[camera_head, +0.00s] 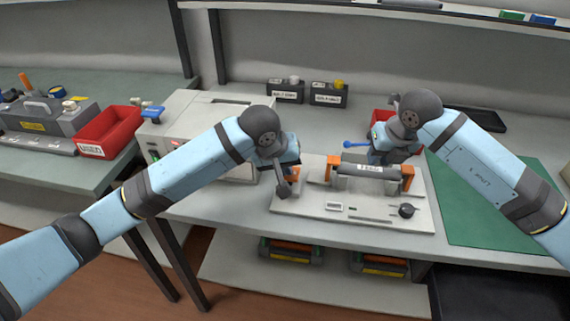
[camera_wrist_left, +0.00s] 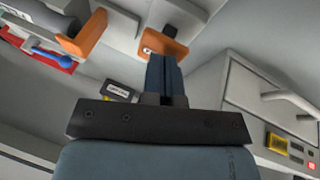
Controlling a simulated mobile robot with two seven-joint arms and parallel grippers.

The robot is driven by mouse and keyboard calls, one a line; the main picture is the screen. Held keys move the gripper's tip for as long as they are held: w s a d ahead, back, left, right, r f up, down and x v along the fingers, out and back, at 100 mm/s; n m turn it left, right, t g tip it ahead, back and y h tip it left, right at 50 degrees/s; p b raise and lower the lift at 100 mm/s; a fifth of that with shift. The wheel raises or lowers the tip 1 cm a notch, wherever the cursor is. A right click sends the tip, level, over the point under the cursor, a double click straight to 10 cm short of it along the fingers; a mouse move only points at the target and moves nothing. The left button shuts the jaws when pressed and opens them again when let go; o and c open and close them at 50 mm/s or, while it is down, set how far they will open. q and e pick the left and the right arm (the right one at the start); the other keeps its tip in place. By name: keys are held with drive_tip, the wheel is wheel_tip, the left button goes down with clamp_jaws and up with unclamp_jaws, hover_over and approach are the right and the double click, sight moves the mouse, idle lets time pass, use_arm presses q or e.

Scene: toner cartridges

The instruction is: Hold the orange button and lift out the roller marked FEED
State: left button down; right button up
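A dark grey roller (camera_head: 365,182) lies across a pale fixture plate (camera_head: 330,227), between orange end brackets. A small label on its top is too small to read for sure. In the left wrist view one orange bracket (camera_wrist_left: 88,38) and part of the roller show at top left. An orange piece with a dark part on it, likely the button (camera_wrist_left: 158,42), is just beyond my left fingertips. My left gripper (camera_wrist_left: 163,62) has its fingers together, close to this piece; contact is unclear. My right gripper (camera_head: 380,156) is behind the roller, its fingers mostly hidden.
A white box-shaped machine (camera_head: 190,120) stands left of the plate. Two dark labelled boxes (camera_head: 285,92) stand at the back. A red bin (camera_head: 383,117) and a blue-handled tool (camera_head: 355,146) are behind the roller.

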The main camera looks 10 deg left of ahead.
use_arm(q)
drive_tip(key=shift+f, duration=1.15)
